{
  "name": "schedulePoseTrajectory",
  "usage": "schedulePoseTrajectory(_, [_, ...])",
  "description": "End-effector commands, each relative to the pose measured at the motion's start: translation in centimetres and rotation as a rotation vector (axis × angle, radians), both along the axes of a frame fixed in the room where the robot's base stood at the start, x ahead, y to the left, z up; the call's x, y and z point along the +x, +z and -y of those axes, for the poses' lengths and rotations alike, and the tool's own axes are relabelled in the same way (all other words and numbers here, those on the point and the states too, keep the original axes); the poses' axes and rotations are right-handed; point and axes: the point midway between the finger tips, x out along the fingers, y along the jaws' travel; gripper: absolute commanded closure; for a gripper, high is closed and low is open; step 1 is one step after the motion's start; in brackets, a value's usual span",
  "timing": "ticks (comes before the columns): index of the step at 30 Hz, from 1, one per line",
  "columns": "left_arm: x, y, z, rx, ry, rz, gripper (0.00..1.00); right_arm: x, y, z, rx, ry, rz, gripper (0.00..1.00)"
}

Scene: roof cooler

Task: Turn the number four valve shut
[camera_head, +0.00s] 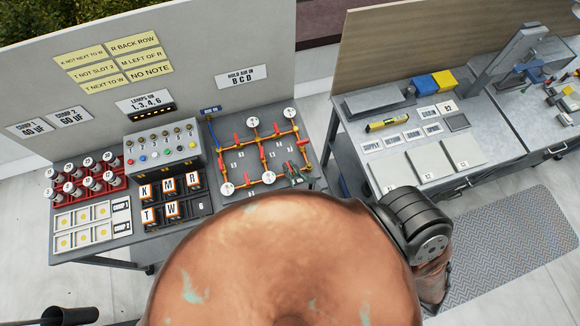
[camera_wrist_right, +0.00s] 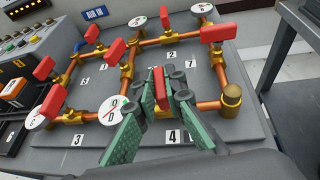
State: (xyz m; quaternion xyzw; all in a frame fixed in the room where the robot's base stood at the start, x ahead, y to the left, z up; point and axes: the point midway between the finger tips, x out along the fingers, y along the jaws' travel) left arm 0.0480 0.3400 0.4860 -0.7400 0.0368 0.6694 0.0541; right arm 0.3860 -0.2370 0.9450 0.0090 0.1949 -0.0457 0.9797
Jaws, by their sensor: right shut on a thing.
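The number four valve's red handle (camera_wrist_right: 159,88) stands above the label 4 (camera_wrist_right: 171,136) on the pipe board. Its length runs roughly up and down in the right wrist view, crosswise to the copper pipe (camera_wrist_right: 196,100) that runs left to right. My right gripper (camera_wrist_right: 165,90) is shut on this handle, with a green finger on each side. The fingers hide most of the valve's body. In the head view my right gripper (camera_head: 297,175) shows small at the board's front right, partly behind my arm. My left gripper is not in view.
Other red handles stand close by, including one (camera_wrist_right: 127,50) behind and one (camera_wrist_right: 50,98) at left. White gauges (camera_wrist_right: 115,110) and a brass corner fitting (camera_wrist_right: 231,96) flank the gripper. Left of the board (camera_head: 209,123) stand a lamp box (camera_head: 163,148) and lettered blocks.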

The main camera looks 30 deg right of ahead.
Motion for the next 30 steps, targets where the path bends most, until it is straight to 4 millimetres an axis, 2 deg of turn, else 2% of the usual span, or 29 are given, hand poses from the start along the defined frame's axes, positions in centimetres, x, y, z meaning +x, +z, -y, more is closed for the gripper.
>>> schedulePoseTrajectory(18, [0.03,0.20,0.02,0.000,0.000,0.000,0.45,0.12,0.09,0.01,0.000,-0.042,0.003,1.00])
schedulePoseTrajectory(19, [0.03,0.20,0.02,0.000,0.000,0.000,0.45,0.12,0.09,0.01,0.000,-0.042,0.003,0.89])
schedulePoseTrajectory(24, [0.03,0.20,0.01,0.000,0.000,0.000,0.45,0.09,0.06,0.00,0.000,-0.042,0.002,0.77])
schedulePoseTrajectory(26, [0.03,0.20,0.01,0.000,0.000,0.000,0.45,0.07,0.05,0.00,0.000,-0.041,0.002,0.73])
schedulePoseTrajectory(30, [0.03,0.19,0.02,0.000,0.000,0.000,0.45,0.05,0.01,-0.02,0.000,-0.041,0.001,0.72])
